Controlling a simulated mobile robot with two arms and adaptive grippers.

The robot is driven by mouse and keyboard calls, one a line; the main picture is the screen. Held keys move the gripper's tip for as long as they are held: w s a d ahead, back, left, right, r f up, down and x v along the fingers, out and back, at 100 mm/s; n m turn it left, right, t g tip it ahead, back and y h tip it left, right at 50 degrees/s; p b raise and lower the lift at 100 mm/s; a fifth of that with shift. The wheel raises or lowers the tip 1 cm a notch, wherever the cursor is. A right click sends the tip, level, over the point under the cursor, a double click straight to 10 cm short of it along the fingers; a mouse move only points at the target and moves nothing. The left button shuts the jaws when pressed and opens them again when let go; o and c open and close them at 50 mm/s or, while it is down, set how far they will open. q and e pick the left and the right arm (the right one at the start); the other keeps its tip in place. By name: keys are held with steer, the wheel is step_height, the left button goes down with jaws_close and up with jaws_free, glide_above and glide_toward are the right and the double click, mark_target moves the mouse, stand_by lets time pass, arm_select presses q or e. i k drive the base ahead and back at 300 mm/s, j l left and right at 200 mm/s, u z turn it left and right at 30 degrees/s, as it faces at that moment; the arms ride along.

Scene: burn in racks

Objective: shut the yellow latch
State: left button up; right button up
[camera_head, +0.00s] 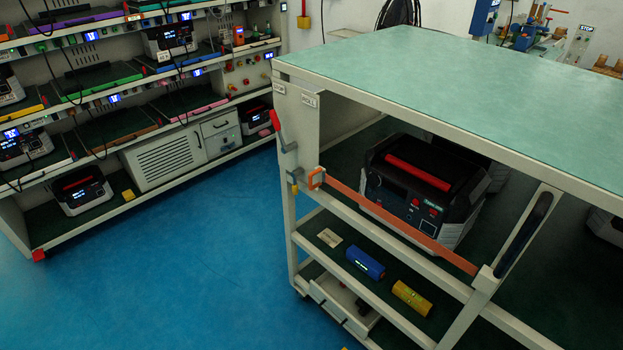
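A cart (300,240) with a green top stands at the right. An orange bar (400,222) runs across its upper bay in front of a black and white unit with a red handle (425,173). At the bar's left end is an orange loop (316,179), next to the cart's corner post. A small yellowish latch part (294,187) sits on that post, just left of the loop. It is too small to tell whether it is shut. Neither of my grippers is in view.
A rack (120,140) with several shelves of units, coloured trays and cables fills the left. A red lever (277,130) sticks out from the cart's corner. A blue cylinder (365,262) and a yellow cylinder (411,298) lie on the cart's lower shelf. Blue floor (200,270) between is clear.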

mark_target(295, 188)
steer(key=z, duration=0.3)
steer(key=i+j+z, duration=0.2)
steer(key=j+z, duration=0.15)
steer(key=i+j+z, duration=0.1)
steer(key=j+z, duration=0.25)
steer(key=j, duration=0.15)
steer(key=j+z, duration=0.4)
steer(key=j, duration=0.6)
steer(key=i+j, duration=0.15)
steer(key=j, duration=0.5)
